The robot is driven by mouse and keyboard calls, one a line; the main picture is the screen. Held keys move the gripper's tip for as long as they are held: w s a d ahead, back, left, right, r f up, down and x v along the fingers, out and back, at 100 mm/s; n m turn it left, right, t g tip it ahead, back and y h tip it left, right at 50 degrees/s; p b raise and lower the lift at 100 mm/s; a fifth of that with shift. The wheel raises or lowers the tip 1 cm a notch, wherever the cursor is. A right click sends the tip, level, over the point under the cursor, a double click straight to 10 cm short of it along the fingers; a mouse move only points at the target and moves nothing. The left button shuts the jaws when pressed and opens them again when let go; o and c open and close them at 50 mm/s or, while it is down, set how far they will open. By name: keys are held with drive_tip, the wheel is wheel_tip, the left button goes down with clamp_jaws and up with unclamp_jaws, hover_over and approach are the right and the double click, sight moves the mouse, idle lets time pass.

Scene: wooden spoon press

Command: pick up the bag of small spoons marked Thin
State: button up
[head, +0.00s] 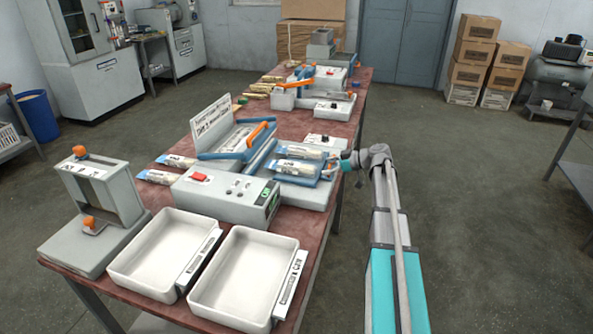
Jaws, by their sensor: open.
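Two clear bags of small wooden spoons lie on the blue-edged top of a grey machine at mid table: a far bag (299,152) and a near bag (294,167). Two more bags lie on the table left of the machine, a far one (176,161) and a near one (155,177). The bag markings are too small to read, so I cannot tell which is Thin. My gripper (331,166) is open at the right ends of the two machine-top bags. Whether it touches either bag is unclear.
Two white trays (122,275) (204,292) stand at the table's front. A grey press with orange knobs (104,188) stands at front left. A white sign (211,117) stands behind.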

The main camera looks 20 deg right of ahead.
sight(315, 168)
drive_tip(key=shift+b+x, duration=0.7)
drive_tip(key=shift+x, duration=1.4)
drive_tip(key=shift+c, duration=0.3)
drive_tip(key=c, duration=0.8)
